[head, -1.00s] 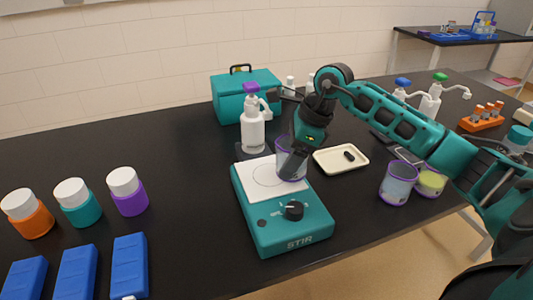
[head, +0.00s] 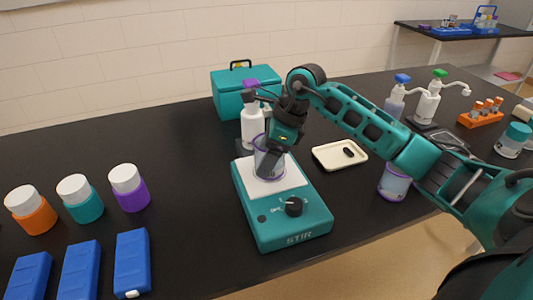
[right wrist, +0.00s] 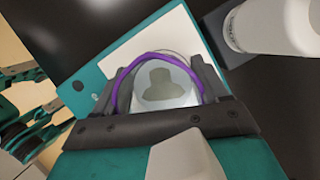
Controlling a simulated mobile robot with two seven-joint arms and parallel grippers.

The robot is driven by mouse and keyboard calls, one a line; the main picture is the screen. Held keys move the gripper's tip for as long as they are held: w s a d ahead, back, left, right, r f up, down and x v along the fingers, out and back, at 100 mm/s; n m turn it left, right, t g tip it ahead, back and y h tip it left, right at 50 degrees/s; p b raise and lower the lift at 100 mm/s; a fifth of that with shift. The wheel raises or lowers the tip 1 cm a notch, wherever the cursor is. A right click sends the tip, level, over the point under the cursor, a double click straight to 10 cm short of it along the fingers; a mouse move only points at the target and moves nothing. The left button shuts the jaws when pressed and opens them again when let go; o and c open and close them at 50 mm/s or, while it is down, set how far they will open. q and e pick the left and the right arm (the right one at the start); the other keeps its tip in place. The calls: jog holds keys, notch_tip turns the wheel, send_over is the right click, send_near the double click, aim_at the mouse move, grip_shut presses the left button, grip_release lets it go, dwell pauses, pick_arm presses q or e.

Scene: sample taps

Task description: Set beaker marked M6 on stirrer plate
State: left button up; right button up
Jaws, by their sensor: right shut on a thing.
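The stirrer plate (head: 290,225) is a teal box with a white top, a black knob and the word STIR, on the black table in the head view. A clear beaker (head: 268,160) with a purple rim is at the white top, upright or nearly so; I cannot read a mark on it. My right gripper (head: 270,158) is shut on this beaker. In the right wrist view the beaker's purple rim (right wrist: 150,58) lies between the two dark fingers, over the white top. I cannot tell whether its base touches the plate.
A white pump bottle (head: 253,128) stands just behind the plate. A cream tray (head: 325,163) and another purple-rimmed beaker (head: 394,184) are to the right. Lidded jars (head: 128,188) and blue blocks (head: 132,262) are at the left. The table between is clear.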

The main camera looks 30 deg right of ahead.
jog(key=o, duration=1.1)
jog(key=shift+f, duration=0.1)
jog(key=shift+d+r, duration=0.1)
jog(key=shift+r, duration=0.25)
jog(key=v, duration=1.1)
jog(key=shift+s+r, duration=0.1)
jog(key=shift+r, duration=0.2)
